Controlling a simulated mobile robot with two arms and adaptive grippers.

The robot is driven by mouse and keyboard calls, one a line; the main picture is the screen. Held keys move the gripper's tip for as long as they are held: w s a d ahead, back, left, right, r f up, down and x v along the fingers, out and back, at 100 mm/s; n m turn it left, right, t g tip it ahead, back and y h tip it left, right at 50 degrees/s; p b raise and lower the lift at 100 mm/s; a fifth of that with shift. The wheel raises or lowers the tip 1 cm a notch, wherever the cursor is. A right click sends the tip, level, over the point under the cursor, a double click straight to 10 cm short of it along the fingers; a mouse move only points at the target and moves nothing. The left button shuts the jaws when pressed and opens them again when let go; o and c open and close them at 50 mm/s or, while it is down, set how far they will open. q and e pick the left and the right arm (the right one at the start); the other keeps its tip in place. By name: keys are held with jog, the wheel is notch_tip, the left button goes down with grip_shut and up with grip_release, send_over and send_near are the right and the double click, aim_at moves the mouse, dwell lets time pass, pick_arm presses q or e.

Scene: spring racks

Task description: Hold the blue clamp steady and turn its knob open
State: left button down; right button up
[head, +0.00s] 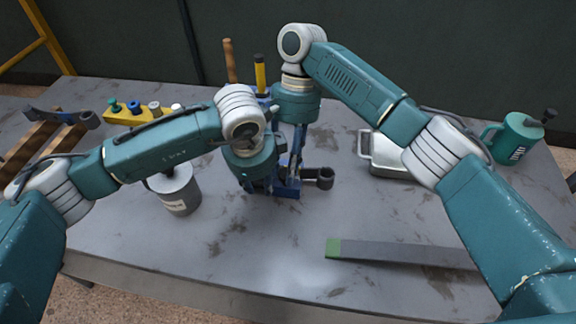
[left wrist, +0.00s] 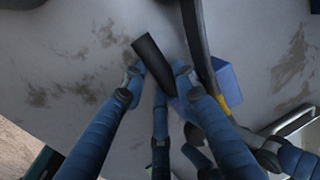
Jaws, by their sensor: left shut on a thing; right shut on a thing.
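The blue clamp (head: 287,191) stands near the middle of the grey table, mostly hidden behind my grippers.
A grey can (head: 179,192) stands left of the clamp. A yellow rack with knobs (head: 150,114) and wooden pieces (head: 32,140) lie farther left. A metal box (head: 392,158) and green can (head: 515,139) are right. A grey bar (head: 400,253) lies in front. The front left is clear.

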jog(key=shift+s+a+r+n, duration=0.1)
jog(key=shift+a+r+n, duration=0.1)
jog(key=shift+n, duration=0.5)
pick_arm(q)
jog(key=shift+f, duration=0.1)
pick_arm(e)
jog(key=o, duration=0.9)
jog(key=shift+c, duration=0.2)
jog(key=shift+d, duration=0.1)
jog(key=shift+f, duration=0.1)
jog(key=a+v, duration=0.1)
jog(key=v, duration=1.1)
jog(key=shift+d, duration=0.25)
